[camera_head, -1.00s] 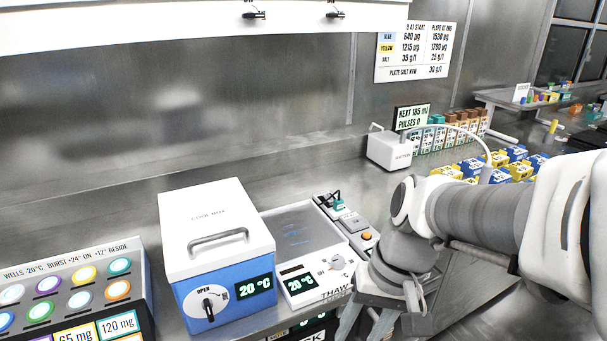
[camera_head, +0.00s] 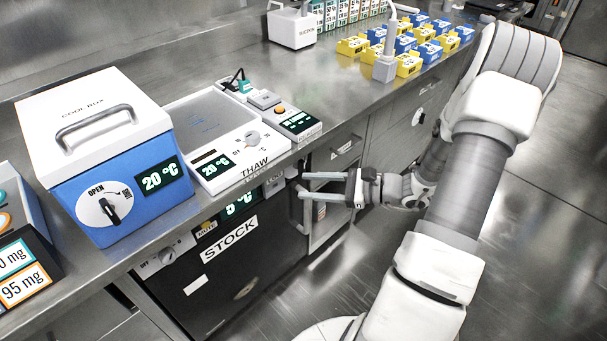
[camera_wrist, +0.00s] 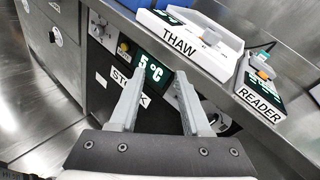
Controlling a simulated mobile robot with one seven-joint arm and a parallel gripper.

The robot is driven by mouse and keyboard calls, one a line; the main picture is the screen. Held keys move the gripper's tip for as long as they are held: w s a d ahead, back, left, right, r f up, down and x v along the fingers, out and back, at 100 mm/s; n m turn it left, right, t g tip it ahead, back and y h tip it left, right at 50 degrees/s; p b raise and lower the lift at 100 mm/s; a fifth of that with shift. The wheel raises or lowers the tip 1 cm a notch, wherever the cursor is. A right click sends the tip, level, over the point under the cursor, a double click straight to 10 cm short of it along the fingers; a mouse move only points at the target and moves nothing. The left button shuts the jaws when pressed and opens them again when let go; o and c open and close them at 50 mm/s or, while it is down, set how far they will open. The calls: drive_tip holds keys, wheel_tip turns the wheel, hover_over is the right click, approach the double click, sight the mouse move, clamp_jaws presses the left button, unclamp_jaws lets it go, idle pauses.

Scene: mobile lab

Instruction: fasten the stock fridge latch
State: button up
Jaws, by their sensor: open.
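The stock fridge is under the counter, with a dark front, a STOCK label (camera_head: 230,240) and a green 5 °C display (camera_head: 238,205). Its front also shows in the wrist view, with the display (camera_wrist: 152,72) between my fingers. My gripper (camera_head: 302,185) is open and empty, low in front of the counter near the fridge's upper right corner. In the wrist view my gripper (camera_wrist: 157,88) has both fingers apart, pointing at the fridge front. A round fitting (camera_wrist: 222,124), perhaps the latch, is partly hidden behind the right finger. Whether it is fastened cannot be told.
The THAW unit (camera_head: 213,140) and the reader (camera_head: 298,124) stand on the counter edge above the gripper. The blue-and-white cool box (camera_head: 100,150) is to their left. A dial (camera_head: 163,257) is at the fridge's left.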

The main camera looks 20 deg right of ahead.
sight(304, 168)
drive_tip(key=d+f+m+t+h+b, duration=0.3)
drive_tip(key=d+f+m+t+h, duration=0.35)
drive_tip(key=d+f+m, duration=0.45)
drive_tip(key=shift+n+t+y, duration=0.25)
drive_tip(key=shift+n, duration=0.35)
drive_tip(key=b+x, duration=0.1)
drive_tip(key=x, duration=0.4)
drive_tip(key=b+x, duration=0.1)
drive_tip(key=x, duration=0.5)
drive_tip(key=d+b+x, duration=0.1)
drive_tip(key=x, duration=0.5)
drive_tip(key=shift+w+a+f+b, duration=0.1)
drive_tip(key=shift+w+f+b, duration=0.15)
drive_tip(key=shift+b, duration=0.15)
clamp_jaws()
